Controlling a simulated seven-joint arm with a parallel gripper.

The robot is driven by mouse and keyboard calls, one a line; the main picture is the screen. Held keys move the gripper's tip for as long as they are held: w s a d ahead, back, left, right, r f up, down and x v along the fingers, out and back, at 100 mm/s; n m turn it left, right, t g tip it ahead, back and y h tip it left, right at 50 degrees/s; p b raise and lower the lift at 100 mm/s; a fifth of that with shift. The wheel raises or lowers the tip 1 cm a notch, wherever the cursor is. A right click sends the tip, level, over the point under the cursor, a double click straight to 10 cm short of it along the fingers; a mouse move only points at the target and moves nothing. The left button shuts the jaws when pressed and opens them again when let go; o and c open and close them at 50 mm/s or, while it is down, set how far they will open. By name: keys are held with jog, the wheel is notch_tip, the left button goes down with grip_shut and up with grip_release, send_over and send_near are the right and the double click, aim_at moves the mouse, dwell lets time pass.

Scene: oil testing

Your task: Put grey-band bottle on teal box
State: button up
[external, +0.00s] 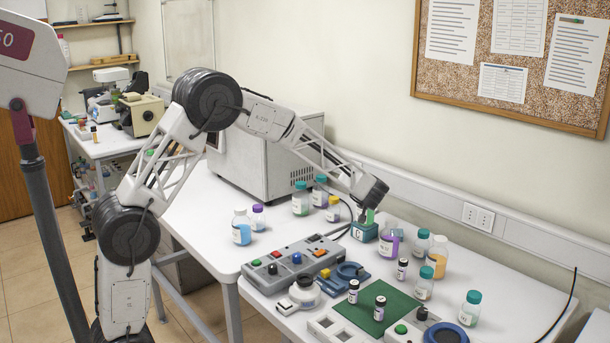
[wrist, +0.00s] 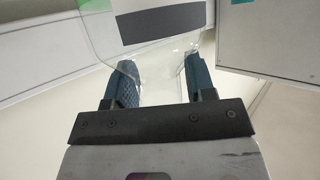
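The teal box (external: 364,231) stands on the white table in the external view, with a pale label on its front. My gripper (external: 368,208) points down close above it; a small green patch shows there, and its fingers are too small to read. In the wrist view my gripper (wrist: 160,75) has two blue-grey fingers spread apart. A clear bottle with a dark grey band (wrist: 161,23) spans the space between and beyond the fingertips. Whether the fingers press on it is not clear. I cannot pick out the grey band in the external view.
A purple-filled bottle (external: 391,240) stands right of the teal box. Several other bottles and vials stand nearby, including an orange-filled one (external: 437,258). A control panel (external: 292,262) lies at left, a green mat (external: 368,306) in front. A large grey instrument (external: 262,158) stands behind.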

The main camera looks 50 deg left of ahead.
jog(key=shift+o, duration=0.9)
jog(key=shift+r, duration=0.15)
jog(key=v, duration=1.2)
jog(key=shift+a+r, duration=0.1)
